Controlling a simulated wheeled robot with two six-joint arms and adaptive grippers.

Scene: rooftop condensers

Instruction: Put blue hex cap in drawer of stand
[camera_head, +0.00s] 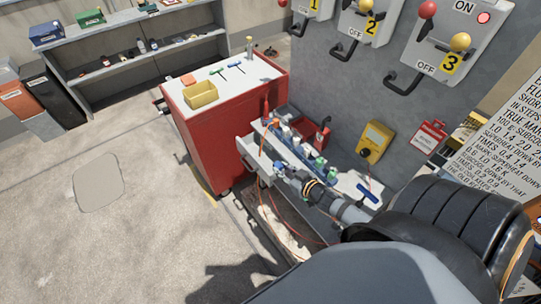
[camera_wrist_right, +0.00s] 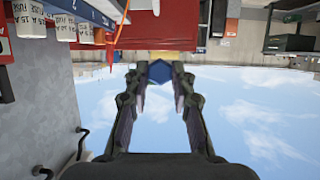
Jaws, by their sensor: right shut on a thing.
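My right gripper (camera_head: 281,167) reaches over the narrow stand beside the red cabinet. Its fingers are shut on the blue hex cap, which shows between the fingertips in the right wrist view (camera_wrist_right: 160,71); in the head view the cap is small and hard to make out. The stand's light top (camera_head: 350,184) carries several bottles and a blue-handled tool. A pale, drawer-like part (camera_head: 243,148) sticks out on the stand's left side, close to the gripper; its inside is mostly hidden. My left gripper is not in view.
A red cabinet (camera_head: 205,140) stands left of the stand, with a yellow bin (camera_head: 201,94) and T-handled tools on top. A grey panel with levers rises behind, bearing a yellow box (camera_head: 375,142). Orange cables hang near the stand. The floor at left is clear.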

